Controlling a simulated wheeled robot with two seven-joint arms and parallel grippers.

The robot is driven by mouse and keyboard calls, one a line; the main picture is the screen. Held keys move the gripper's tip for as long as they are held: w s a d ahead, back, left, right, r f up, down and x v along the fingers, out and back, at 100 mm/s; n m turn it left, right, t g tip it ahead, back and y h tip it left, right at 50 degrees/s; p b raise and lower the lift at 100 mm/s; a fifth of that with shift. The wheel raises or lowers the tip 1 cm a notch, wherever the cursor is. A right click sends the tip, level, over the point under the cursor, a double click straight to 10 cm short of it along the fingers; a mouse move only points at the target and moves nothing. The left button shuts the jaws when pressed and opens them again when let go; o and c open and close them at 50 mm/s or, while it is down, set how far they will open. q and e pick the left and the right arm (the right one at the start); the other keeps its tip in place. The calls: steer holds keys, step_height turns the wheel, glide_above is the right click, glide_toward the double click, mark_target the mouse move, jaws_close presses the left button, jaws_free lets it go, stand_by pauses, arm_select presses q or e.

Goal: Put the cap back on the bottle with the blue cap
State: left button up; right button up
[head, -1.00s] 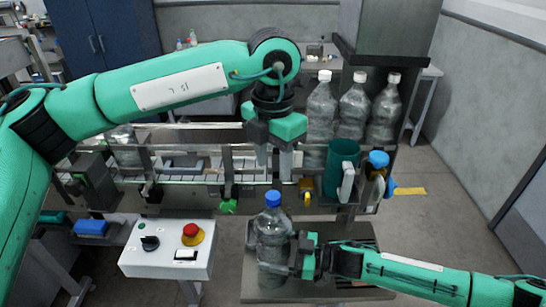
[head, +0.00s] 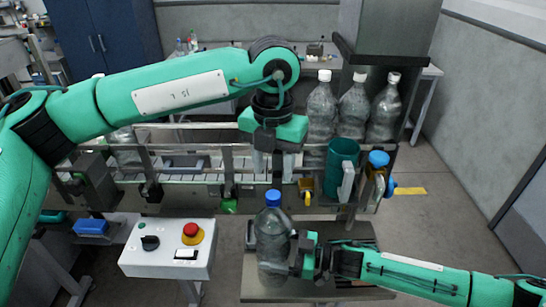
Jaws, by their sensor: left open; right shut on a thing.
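The clear bottle (head: 272,240) stands upright on the grey plate (head: 330,290) at the front. The blue cap (head: 273,197) sits at the top of its neck; I cannot tell how tightly it is seated. My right gripper (head: 294,256) is shut on the bottle's body from the right side. My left gripper (head: 272,166) points down above the cap, open and empty, with a gap between its fingertips and the cap.
Several white-capped bottles (head: 321,108) stand behind the conveyor (head: 190,170). A control box (head: 165,250) with a red button stands at the front left.

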mark_target(273, 194)
arm_select(q)
step_height(273, 194, down, 6)
steer(key=shift+f, duration=0.25)
jaws_close()
steer(key=m, duration=1.1)
steer(key=shift+m, duration=0.3)
steer(key=shift+o, duration=0.4)
jaws_free()
steer(key=shift+r, duration=2.3)
